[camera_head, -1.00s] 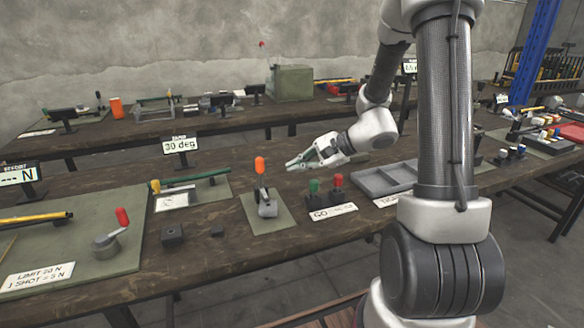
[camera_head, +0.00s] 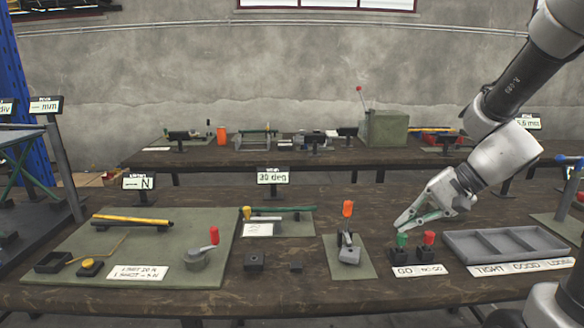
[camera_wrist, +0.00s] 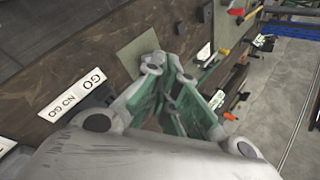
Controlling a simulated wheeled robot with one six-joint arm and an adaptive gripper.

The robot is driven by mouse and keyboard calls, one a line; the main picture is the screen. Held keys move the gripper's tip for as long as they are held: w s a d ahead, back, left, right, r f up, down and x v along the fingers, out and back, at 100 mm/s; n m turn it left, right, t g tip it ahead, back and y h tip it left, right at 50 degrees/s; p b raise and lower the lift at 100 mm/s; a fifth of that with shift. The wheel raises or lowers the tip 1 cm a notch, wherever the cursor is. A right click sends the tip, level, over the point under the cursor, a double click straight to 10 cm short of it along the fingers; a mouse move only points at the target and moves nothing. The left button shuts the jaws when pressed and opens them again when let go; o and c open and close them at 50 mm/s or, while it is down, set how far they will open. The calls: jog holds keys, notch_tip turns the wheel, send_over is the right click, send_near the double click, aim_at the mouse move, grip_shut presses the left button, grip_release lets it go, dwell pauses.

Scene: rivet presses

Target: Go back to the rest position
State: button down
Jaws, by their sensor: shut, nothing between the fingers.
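My gripper (camera_head: 400,226) is shut and empty, its green fingers pointing left and down. In the head view its tips appear just above or behind the green knob (camera_head: 402,239) of the GO / NO GO station; whether they touch it I cannot tell. In the wrist view the shut fingers (camera_wrist: 160,68) reach away over the bench, with the GO / NO GO label (camera_wrist: 75,95) at left. My arm comes in from the upper right of the head view, bent.
A red knob (camera_head: 429,238) and a grey three-slot tray (camera_head: 508,244) stand to the right. An orange-handled lever (camera_head: 348,235) stands left of the gripper. Further left is a green mat (camera_head: 130,233) with a red-handled press (camera_head: 205,252). A second bench (camera_head: 260,157) is behind.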

jog(key=s+d+r+n+h, duration=0.4)
jog(key=s+d, duration=0.1)
jog(key=s, duration=0.2)
jog(key=s+d+r+n+t+h, duration=0.1)
jog(key=s+d+r+n+h, duration=0.2)
jog(key=s, duration=0.4)
jog(key=shift+d+r+n+h, duration=0.4)
jog(key=shift+d+r, duration=0.2)
jog(key=shift+d, duration=0.4)
